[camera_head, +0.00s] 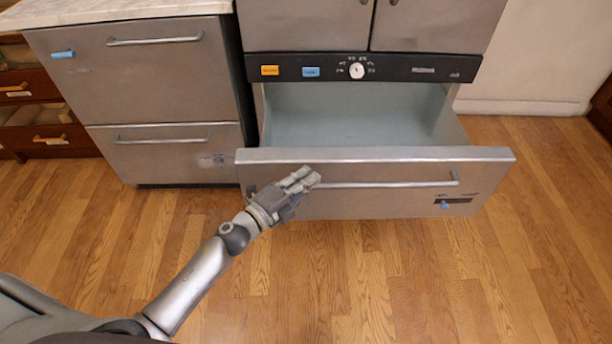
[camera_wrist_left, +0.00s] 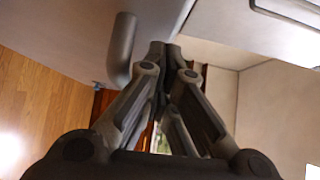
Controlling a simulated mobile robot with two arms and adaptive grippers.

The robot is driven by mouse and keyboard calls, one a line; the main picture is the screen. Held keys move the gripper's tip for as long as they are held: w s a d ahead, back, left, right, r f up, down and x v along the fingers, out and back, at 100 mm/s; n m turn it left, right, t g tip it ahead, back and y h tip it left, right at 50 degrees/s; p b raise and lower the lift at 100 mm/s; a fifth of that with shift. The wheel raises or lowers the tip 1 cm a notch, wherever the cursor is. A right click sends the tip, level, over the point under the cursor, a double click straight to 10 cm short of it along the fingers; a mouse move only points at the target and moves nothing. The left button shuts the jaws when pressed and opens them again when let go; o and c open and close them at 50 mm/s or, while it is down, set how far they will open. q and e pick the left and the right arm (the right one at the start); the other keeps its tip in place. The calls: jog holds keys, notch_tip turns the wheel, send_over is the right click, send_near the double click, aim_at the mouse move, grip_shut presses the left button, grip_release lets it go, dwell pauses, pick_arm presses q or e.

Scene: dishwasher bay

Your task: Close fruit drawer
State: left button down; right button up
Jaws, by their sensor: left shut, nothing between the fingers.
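The fruit drawer (camera_head: 390,153) is the wide steel bottom drawer below the black control panel. It is pulled well out, and its pale inside looks empty. Its long bar handle (camera_head: 395,184) runs across the front. My left gripper (camera_head: 305,177) is shut and empty, in front of the drawer face near the handle's left end. In the left wrist view the fingers (camera_wrist_left: 165,50) meet beside one end of the handle (camera_wrist_left: 121,50). I cannot tell whether the fingertips touch the drawer. My right gripper is not in view.
A black panel (camera_head: 420,68) with an orange label, a blue label and a white knob sits above the drawer. A steel two-drawer unit (camera_head: 170,110), shut, stands to the left. Open wooden drawers (camera_head: 40,135) are at the far left. The wood floor (camera_head: 400,275) in front is clear.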

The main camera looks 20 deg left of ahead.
pick_arm(q)
jog(key=shift+w, duration=0.3)
jog(key=shift+a, duration=0.1)
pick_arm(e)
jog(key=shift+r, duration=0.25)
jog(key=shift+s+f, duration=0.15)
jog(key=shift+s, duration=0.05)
